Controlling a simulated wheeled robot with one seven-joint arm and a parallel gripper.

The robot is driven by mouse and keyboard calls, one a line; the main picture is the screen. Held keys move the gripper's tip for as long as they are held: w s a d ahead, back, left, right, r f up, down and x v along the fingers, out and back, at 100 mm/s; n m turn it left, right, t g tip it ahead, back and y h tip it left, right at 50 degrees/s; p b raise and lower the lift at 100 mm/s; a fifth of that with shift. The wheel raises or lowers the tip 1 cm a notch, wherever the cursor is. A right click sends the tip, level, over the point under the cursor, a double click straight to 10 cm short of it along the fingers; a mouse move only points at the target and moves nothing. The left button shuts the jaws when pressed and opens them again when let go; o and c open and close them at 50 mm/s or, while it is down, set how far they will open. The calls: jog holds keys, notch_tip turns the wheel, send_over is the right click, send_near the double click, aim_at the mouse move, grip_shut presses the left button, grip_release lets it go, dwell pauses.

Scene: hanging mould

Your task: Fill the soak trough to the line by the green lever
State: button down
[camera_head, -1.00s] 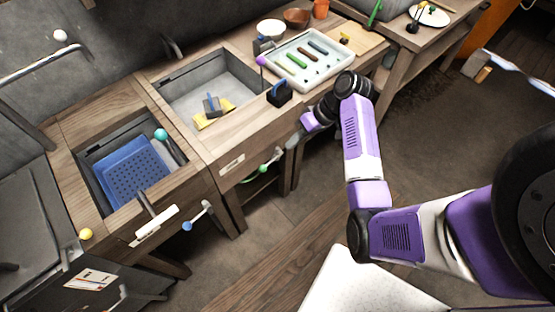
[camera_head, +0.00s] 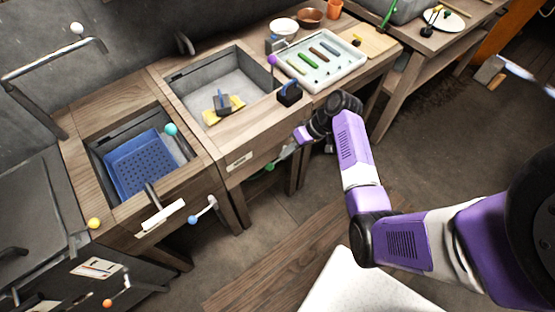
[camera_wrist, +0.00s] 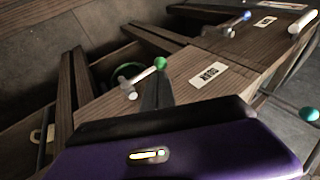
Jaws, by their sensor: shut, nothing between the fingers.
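The green lever (camera_head: 270,167) has a green ball knob on a pale rod, low on the bench front below the middle trough. It also shows in the wrist view (camera_wrist: 159,63), its knob just beyond my fingertips. My gripper (camera_head: 288,150) is shut and empty, close by the lever; whether it touches is unclear. In the wrist view, my dark fingers (camera_wrist: 156,92) point at the knob. I cannot make out a water level or fill line.
A left basin holds a blue perforated tray (camera_head: 138,165). A mould tray (camera_head: 338,47) and black block with blue handle (camera_head: 289,92) stand right of the middle trough. Open floor lies in front.

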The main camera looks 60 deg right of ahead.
aim_at(273, 167)
jog(key=shift+x, duration=3.1)
jog(key=shift+a+f+p, duration=0.1)
jog(key=shift+a+p, duration=0.05)
jog(key=shift+p, duration=0.15)
jog(key=h, duration=0.1)
jog(key=f+h+p, duration=0.1)
jog(key=shift+w+a+f+n+g+h, duration=0.1)
jog(key=shift+a+f+n+g+h, duration=0.05)
jog(key=shift+a+n+g+h, duration=0.2)
jog(key=d+f+n+g+h+b, duration=0.2)
jog(key=f+h+b, duration=0.6)
jog(key=h+b, duration=0.5)
jog(key=shift+s+d+f+g, duration=0.45)
jog(key=shift+d+g, duration=0.2)
jog(key=shift+d, duration=0.1)
jog(key=shift+s+d+b, duration=0.1)
jog(key=shift+d+b, duration=0.05)
jog(key=shift+b, duration=0.2)
